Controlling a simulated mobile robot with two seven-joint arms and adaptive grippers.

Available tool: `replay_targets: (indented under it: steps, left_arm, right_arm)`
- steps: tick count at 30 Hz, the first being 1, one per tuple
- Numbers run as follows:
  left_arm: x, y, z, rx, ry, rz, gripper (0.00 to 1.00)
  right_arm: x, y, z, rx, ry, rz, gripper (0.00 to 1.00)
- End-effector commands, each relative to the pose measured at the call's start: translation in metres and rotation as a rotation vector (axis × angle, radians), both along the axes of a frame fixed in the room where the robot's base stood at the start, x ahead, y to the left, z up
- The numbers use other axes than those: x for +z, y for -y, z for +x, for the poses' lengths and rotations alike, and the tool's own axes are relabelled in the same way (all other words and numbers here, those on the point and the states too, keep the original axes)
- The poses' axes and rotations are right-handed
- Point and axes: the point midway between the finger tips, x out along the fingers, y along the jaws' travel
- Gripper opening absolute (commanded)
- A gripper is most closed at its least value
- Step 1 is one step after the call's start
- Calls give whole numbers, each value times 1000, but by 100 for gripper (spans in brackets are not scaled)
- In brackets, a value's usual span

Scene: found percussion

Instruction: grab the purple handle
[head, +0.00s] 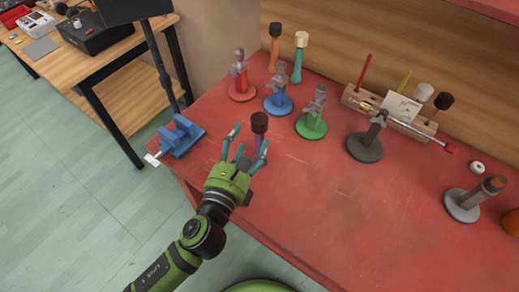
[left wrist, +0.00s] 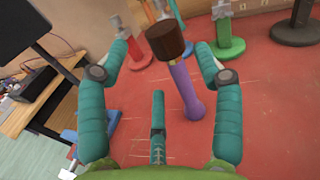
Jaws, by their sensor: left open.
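The purple handle (left wrist: 184,88) belongs to a mallet with a dark brown cylindrical head (head: 259,122). The mallet stands upright, head up, on the red table near its left front part. In the head view the handle is partly hidden behind my fingers. My left gripper (head: 247,147) is open, its green arm reaching in from the lower left. In the left wrist view the handle stands ahead, between the two outer teal fingers and right of the middle one. I see no clear contact with it. My right gripper is not in view.
A blue vise (head: 180,135) sits at the table's left edge. Red (head: 241,80), blue (head: 278,96) and green (head: 312,121) clamp stands, a dark grey stand (head: 367,143) and orange- and teal-handled mallets (head: 298,60) stand behind. The red table (head: 330,210) is clear to the front right.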

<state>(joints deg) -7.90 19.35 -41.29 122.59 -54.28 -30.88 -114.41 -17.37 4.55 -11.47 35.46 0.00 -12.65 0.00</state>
Motion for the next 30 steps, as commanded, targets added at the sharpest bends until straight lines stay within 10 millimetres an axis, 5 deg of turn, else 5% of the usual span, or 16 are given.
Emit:
replay_targets:
  steps: [18,27,30]
  left_arm:
    - [4,29,61,-30,52,78,67]
    - [2,30,65,-31,50,77,67]
    - [2,30,65,-31,50,76,27]
  right_arm:
    - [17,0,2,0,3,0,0]
    - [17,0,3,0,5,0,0]
    - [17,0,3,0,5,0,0]
